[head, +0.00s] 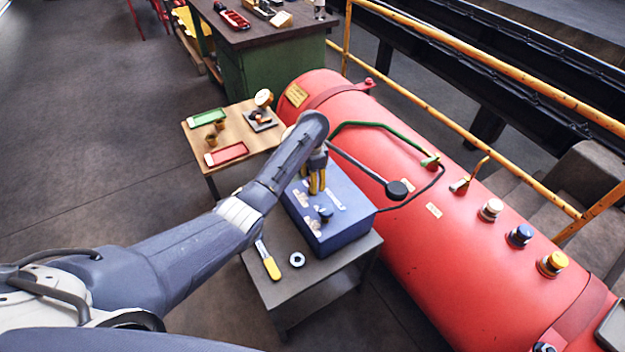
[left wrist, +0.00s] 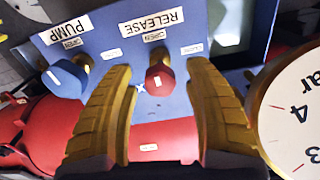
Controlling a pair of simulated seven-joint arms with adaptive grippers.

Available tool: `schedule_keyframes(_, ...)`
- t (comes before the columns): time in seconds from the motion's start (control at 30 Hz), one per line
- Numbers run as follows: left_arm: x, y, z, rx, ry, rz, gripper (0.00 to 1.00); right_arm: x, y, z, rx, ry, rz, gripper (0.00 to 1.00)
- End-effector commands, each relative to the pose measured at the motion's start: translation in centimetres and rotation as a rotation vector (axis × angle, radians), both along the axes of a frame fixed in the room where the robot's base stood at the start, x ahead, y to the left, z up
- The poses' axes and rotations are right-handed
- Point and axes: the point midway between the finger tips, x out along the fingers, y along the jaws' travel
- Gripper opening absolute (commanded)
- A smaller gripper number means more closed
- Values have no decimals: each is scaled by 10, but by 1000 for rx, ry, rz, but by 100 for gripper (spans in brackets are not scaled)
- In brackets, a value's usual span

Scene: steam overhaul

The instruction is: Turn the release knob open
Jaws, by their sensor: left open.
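The release knob (left wrist: 158,76) is red with a white mark and sits on the blue box (head: 340,222) under a RELEASE label (left wrist: 152,21). In the left wrist view it stands between the two yellowish fingers of my left gripper (head: 317,184), with visible gaps on both sides. The gripper is open, fingers pointing at the panel, and holds nothing. In the head view my gripper hides the release knob. My right gripper is not in view.
A blue PUMP knob (left wrist: 66,77) sits beside it, left in the wrist view. A round dial (left wrist: 293,108) fills that view's right edge. A black-ended lever (head: 397,189) and red tank (head: 430,240) are right of the box. A yellow-handled tool (head: 271,266) lies in front.

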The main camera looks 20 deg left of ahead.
Motion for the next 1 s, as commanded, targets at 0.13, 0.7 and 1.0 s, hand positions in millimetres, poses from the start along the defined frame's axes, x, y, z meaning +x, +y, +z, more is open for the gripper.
schedule_keyframes(0.13,0,0,2,-1,-1,0,52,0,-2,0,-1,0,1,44)
schedule_keyframes(0.7,1,-1,79,-2,-3,-1,52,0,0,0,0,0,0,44)
schedule_keyframes(1.0,1,1,107,2,-2,0,52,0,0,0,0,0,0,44)
